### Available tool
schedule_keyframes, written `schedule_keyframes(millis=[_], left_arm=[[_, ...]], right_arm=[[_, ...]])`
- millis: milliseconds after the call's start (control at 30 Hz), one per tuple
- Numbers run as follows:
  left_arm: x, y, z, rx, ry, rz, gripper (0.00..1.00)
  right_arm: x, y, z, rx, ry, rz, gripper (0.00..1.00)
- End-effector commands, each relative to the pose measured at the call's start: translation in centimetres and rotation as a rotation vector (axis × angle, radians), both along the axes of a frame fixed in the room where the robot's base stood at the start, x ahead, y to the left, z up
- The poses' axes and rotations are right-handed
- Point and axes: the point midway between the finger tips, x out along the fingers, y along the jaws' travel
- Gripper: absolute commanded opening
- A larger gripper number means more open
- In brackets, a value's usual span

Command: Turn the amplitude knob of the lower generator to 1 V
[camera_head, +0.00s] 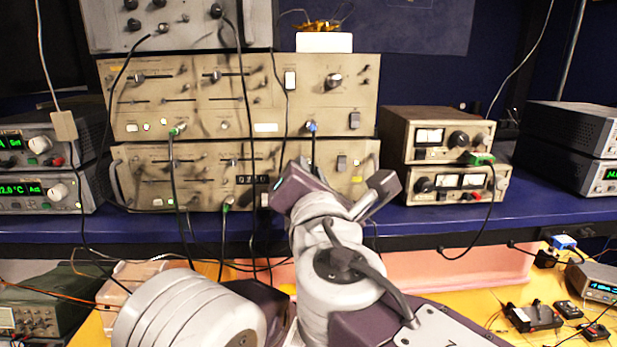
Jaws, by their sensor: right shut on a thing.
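The lower generator (145,160) is a beige box with sliders and cables on its front panel, under a similar upper generator (180,95). My right gripper (318,178) reaches up to the right part of the lower generator's panel, pointing away from the camera. The knob's pointer and scale cannot be read. My left gripper is not in view.
Several cables, including a black one (248,120), hang in front of the generators. Two smaller beige units (395,150) stand to the right on the blue shelf (420,217). Grey instruments (95,190) stand at the left. The shelf between the right-hand stacks is mostly free.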

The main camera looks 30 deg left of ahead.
Motion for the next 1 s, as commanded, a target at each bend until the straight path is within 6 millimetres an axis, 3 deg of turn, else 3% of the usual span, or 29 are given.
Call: schedule_keyframes(millis=[500, 1000], left_arm=[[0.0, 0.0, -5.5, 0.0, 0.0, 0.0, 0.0], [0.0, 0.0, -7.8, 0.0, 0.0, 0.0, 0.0]], right_arm=[[0.0, 0.1, -0.5, 0.368, 0.224, 0.001, 0.0], [0.0, 0.0, -0.3, 0.625, 0.384, 0.0, 0.0]])
